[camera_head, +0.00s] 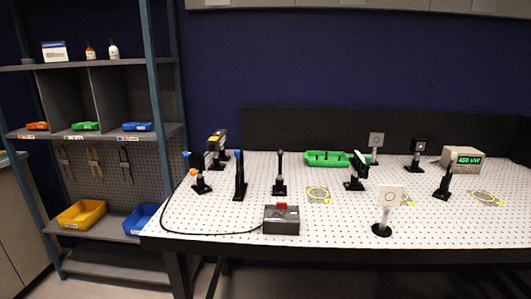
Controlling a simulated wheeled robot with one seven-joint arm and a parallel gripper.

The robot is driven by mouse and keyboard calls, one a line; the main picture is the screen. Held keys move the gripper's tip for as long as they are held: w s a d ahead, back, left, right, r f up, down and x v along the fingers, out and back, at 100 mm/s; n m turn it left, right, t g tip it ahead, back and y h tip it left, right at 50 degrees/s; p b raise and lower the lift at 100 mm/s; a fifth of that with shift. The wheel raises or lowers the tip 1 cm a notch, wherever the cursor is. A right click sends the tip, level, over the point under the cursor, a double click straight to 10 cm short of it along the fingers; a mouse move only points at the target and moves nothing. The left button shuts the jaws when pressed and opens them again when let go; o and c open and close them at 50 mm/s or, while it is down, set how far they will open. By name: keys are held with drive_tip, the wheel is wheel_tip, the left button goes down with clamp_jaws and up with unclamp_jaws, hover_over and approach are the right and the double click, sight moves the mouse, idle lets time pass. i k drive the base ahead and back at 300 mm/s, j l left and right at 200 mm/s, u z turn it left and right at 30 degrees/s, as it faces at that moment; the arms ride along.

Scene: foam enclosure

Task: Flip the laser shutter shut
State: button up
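A perforated white optical table (240,250) carries several black post-mounted parts. On its left side stands a short black post mount (200,181) with a small blue tip and an orange part. It may be the laser shutter, but the picture is too small to be sure, and I cannot tell its flap position. Just behind it is a yellow and black unit (217,140) on a post, possibly the laser. A grey box (281,222) with a red part on top sits at the front edge. My gripper is not in view.
A black cable (165,215) curves along the table's left edge to the grey box. Black posts (240,178) (280,176), a green tray (326,158), a white card on a stand (389,200) and a meter display (463,159) stand around. A shelf rack (155,90) with bins stands left.

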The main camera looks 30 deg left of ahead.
sight(237, 152)
drive_tip(key=u, duration=1.75)
drive_tip(key=i+j+z, duration=0.15)
drive_tip(key=i+j, duration=0.35)
